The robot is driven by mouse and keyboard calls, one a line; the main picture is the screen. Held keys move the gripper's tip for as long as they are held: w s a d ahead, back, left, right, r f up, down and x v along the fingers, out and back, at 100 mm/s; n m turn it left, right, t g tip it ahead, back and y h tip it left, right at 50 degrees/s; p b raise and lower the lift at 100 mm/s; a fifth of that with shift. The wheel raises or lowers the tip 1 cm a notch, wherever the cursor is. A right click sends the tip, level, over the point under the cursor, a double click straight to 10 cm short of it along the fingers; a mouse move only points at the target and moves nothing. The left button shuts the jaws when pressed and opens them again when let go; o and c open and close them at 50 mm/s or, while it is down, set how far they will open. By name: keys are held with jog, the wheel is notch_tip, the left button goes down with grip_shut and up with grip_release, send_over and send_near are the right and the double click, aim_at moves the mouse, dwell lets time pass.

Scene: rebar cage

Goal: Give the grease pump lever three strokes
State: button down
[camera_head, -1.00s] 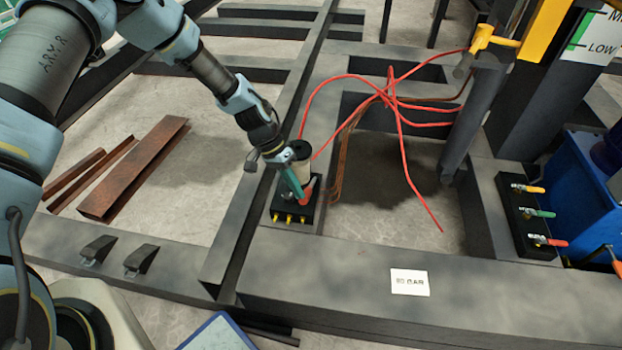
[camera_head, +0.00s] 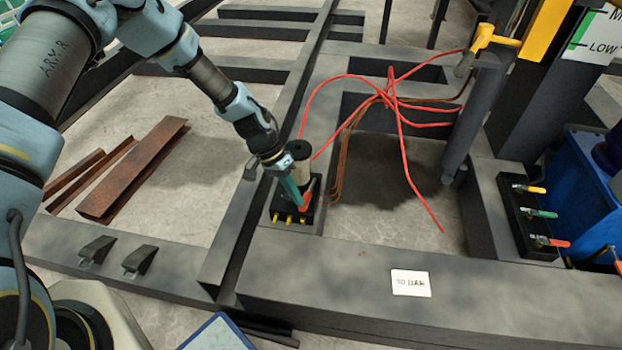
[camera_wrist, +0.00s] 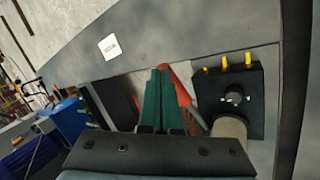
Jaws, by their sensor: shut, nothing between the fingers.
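The grease pump (camera_head: 302,165) has a pale cylinder with a dark cap on a black block with several yellow fittings. It stands on the dark frame in the middle of the head view. Its block also shows at the right of the wrist view (camera_wrist: 254,92). The red lever (camera_head: 309,187) is beside the cylinder, and part of it shows behind my fingers in the wrist view (camera_wrist: 181,86). My gripper (camera_head: 300,205) has teal fingers, shut and empty, pointing down beside the lever. In the wrist view the closed fingers (camera_wrist: 160,75) hide part of the lever. I cannot tell whether they touch it.
Red hoses (camera_head: 400,115) loop over the frame opening right of the pump. A valve block (camera_head: 515,215) with yellow, green and red handles stands at the right by a blue container (camera_head: 580,190). A white pressure card (camera_head: 411,283) lies on the front beam. Rusty channels (camera_head: 135,170) lie at left.

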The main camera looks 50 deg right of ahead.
jog(key=shift+s+a+f, duration=0.15)
jog(key=shift+a+f, duration=0.05)
jog(key=shift+f, duration=0.25)
jog(key=shift+s+a+f+b, duration=0.15)
jog(key=shift+a+f+b, duration=0.1)
jog(key=shift+f+b, duration=0.25)
jog(key=shift+f, duration=0.15)
jog(key=shift+s+a+f+b, duration=0.2)
jog(key=shift+f+b, duration=0.1)
jog(key=shift+f, duration=0.25)
jog(key=shift+s+a+f+b, duration=0.1)
jog(key=shift+a+f+b, duration=0.1)
jog(key=shift+f, duration=0.15)
jog(key=shift+a+f+b, duration=0.1)
jog(key=shift+f+b, duration=0.1)
jog(key=shift+f, duration=0.1)
